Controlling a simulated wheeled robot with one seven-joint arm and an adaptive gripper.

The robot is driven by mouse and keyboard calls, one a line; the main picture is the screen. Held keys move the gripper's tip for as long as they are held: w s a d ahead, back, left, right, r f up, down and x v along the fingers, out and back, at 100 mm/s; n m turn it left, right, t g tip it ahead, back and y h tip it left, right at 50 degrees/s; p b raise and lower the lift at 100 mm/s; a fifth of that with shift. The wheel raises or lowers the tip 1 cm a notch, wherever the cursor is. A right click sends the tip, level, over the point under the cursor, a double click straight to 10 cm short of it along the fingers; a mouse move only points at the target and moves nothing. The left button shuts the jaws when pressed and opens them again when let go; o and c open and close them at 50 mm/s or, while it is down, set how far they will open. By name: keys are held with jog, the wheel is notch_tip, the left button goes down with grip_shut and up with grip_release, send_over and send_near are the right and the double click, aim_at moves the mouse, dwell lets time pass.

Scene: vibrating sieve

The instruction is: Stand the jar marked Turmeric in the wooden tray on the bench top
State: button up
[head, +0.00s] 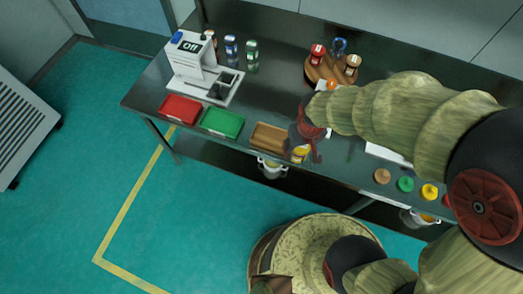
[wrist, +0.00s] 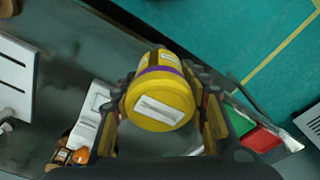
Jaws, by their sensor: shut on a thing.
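My gripper (head: 303,147) is shut on a yellow-lidded jar (head: 299,154), just right of the wooden tray (head: 268,137) on the bench top. In the wrist view, the jar (wrist: 160,100) is between the two fingers of my gripper (wrist: 168,92), with its lid facing the camera. A purple band runs below the lid. The lid's white label is too small to read, so I cannot tell whether it says Turmeric. The wooden tray is brown and looks empty where it shows; my gripper and the jar hide part of its right side.
The red tray (head: 180,110) and green tray (head: 222,123) are left of the wooden one. A white machine (head: 195,70) reading Off stands behind them. Several jars stand at the back, some on a round wooden stand (head: 325,72). Coloured discs (head: 405,184) lie at the front right.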

jog(key=shift+w+a+f, duration=0.15)
jog(key=shift+w+a, duration=0.1)
jog(key=shift+w, duration=0.15)
jog(key=w+a+f+b, duration=0.1)
jog(key=w+f, duration=0.2)
jog(key=w+a+f+b, duration=0.1)
jog(key=w+a+f, duration=0.1)
jog(key=w, duration=0.2)
jog(key=w+a+f+b, duration=0.2)
jog(key=w+f, duration=0.1)
jog(key=w, duration=0.1)
jog(key=shift+w+a+f, duration=0.2)
jog(key=shift+a+f, duration=0.05)
jog(key=shift+f, duration=0.1)
jog(key=shift+w+a+f, duration=0.1)
jog(key=shift+w+f, duration=0.05)
jog(key=shift+f, duration=0.05)
jog(key=shift+w+a+f+b, duration=0.15)
jog(key=shift+f+b, duration=0.45)
jog(key=shift+f, duration=1.15)
jog(key=shift+f, duration=0.2)
jog(key=o, duration=1)
